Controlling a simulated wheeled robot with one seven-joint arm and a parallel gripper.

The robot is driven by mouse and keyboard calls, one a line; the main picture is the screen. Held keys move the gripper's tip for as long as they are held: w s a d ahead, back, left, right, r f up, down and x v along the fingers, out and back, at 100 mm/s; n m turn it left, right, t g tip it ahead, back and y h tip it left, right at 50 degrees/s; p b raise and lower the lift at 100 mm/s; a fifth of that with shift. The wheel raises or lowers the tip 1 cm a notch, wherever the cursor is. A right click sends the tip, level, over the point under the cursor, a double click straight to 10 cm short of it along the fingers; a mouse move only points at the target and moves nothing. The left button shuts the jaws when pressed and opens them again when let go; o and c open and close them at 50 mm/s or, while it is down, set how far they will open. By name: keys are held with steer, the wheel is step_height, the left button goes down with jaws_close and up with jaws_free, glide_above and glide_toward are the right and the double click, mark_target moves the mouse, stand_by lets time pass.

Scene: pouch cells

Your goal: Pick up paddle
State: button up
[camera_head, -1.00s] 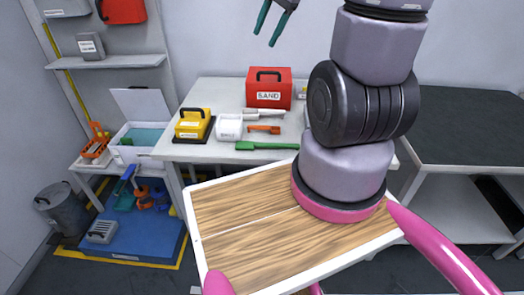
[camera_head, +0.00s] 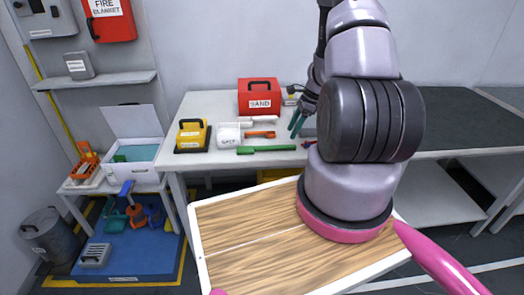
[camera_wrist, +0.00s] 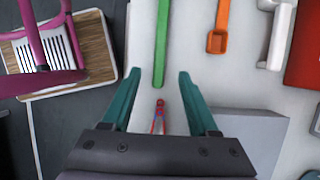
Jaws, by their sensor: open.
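A long, flat green tool (camera_head: 266,149), which looks like the paddle, lies along the front of the white table (camera_head: 181,155). In the wrist view the green tool (camera_wrist: 162,40) runs up from between my fingertips, its near end just beyond them. My gripper (camera_head: 298,123) is open, with teal fingers pointing down over the table, right of the green tool. In the wrist view my gripper (camera_wrist: 157,76) is empty, fingers spread wide. A small red-and-blue pliers-like item (camera_wrist: 159,115) lies on the table below, between the fingers.
A grey block (camera_wrist: 252,139) is right of my gripper in the wrist view.

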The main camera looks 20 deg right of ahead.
mark_target(282, 146)
steer(key=x, duration=0.7)
steer(key=shift+w+a, duration=0.1)
steer(key=shift+a, duration=0.3)
jaws_close()
